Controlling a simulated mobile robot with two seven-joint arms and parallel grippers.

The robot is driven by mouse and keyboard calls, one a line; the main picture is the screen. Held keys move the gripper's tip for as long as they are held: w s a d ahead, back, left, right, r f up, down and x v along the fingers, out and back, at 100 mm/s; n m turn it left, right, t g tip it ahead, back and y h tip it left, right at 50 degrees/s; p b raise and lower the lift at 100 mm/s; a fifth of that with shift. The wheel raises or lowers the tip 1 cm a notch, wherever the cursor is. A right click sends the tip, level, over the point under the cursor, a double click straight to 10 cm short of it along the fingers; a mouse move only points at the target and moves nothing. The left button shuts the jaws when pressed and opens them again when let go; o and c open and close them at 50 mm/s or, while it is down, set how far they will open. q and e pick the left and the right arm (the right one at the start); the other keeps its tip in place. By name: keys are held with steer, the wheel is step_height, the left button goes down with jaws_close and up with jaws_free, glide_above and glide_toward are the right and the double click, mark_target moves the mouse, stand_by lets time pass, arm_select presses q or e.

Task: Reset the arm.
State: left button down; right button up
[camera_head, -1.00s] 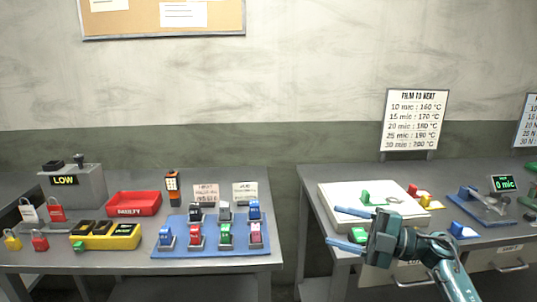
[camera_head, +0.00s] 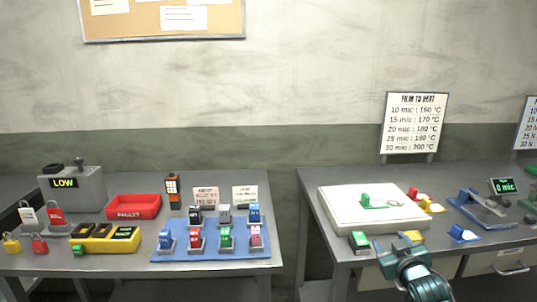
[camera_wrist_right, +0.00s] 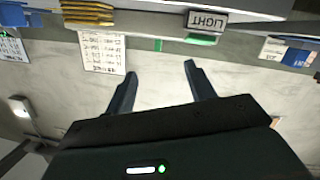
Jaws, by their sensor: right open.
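My right gripper (camera_head: 396,245) is in front of the right table's front edge in the head view, low and right of centre. It is open with nothing between its fingers. The right wrist view shows both fingers (camera_wrist_right: 160,75) spread apart and empty. A block labelled LIGHT with a green part (camera_wrist_right: 207,24) shows beyond the fingers in the wrist view. My left gripper is in neither view.
The right table holds a white slab (camera_head: 338,208) with a green-handled item (camera_head: 372,202), and a blue gauge device (camera_head: 480,206). The left table holds a red FAULTY tray (camera_head: 134,207) and a blue mat (camera_head: 170,257) with several small blocks. A gap separates the tables.

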steer(key=s+a+f+g+y, duration=0.1)
steer(key=s+a+f, duration=0.4)
steer(key=s+f, duration=0.25)
steer(key=s+a+f+g+y, duration=0.1)
steer(key=s+a+f+g, duration=0.1)
steer(key=s+a+f, duration=0.45)
steer(key=s+a+f+g+y, duration=0.1)
steer(key=s+a+f, duration=0.1)
steer(key=s, duration=0.8)
steer(key=s+a+f+g+y, duration=0.1)
steer(key=s+a+f, duration=0.1)
steer(key=s, duration=0.9)
steer(key=shift+s+a+f+g, duration=0.2)
steer(key=shift+a+f+g, duration=0.15)
steer(key=shift+a, duration=0.55)
steer(key=shift+c, duration=0.4)
